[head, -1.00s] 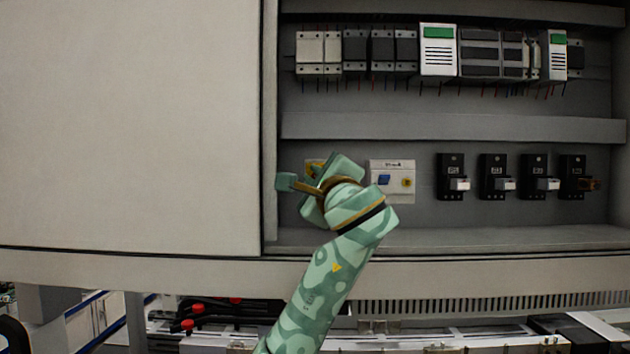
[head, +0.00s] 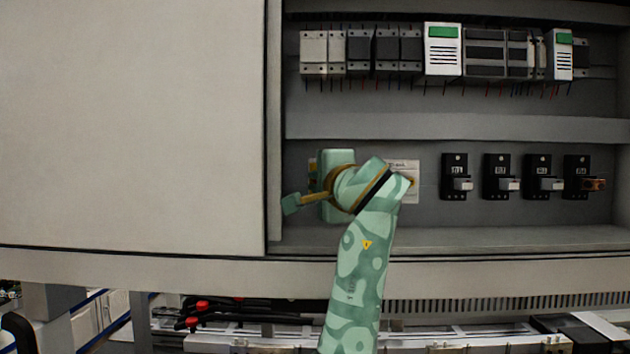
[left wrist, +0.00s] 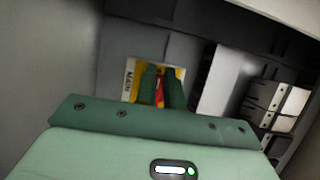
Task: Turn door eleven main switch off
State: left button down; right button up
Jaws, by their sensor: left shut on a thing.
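The main switch (left wrist: 182,73) has a yellow face on a white plate and a red handle. In the left wrist view the plate carries the word MAIN, turned on its side. My left gripper (left wrist: 161,88) has its two green fingers on either side of the red handle (left wrist: 159,93), shut on it. In the head view my left gripper (head: 325,180) is against the back panel of the open cabinet and hides nearly all of the switch. The handle's exact angle cannot be told. My right gripper is in neither view.
A white switch plate (head: 413,183) sits just right, partly behind my wrist. Several black breakers (head: 454,177) line the right side. A row of modules (head: 443,50) sits above. A large closed grey panel (head: 130,125) stands at left.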

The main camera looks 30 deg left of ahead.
pick_arm(q)
jog(key=shift+w+d+f, duration=0.1)
jog(key=shift+f, duration=0.05)
jog(key=c, duration=1.5)
grip_release()
jog(key=shift+w+d, duration=0.2)
jog(key=shift+w, duration=0.05)
jog(key=shift+s+a, duration=0.1)
jog(key=shift+s, duration=0.05)
jog(key=b+v, duration=0.5)
jog(key=v, duration=1.1)
